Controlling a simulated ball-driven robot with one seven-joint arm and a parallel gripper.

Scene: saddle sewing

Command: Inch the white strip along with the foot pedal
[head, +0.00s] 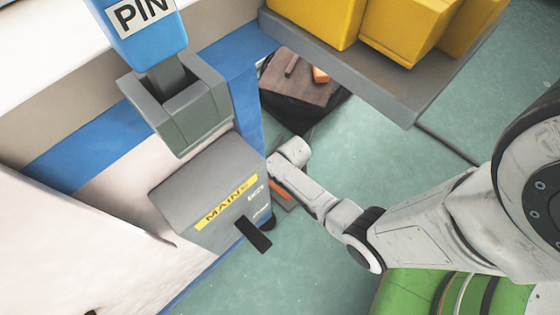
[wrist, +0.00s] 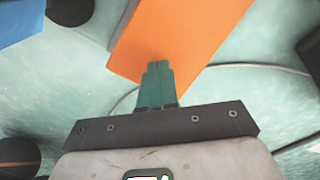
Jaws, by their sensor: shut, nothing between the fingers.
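The foot pedal, a flat orange plate (wrist: 185,38), fills the upper middle of the wrist view. A small part of what looks like the same orange plate (head: 281,188) shows near the floor in the head view, partly behind my arm. My gripper (wrist: 158,68) has its teal fingers together, with nothing between them. The fingertips overlap the near edge of the orange plate in the wrist view; I cannot tell whether they touch it. In the head view my gripper is hidden by my arm. I cannot make out the white strip in either view.
A grey shelf with yellow bins (head: 405,30) overhangs at the top. Green floor (head: 385,155) is open below the shelf.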

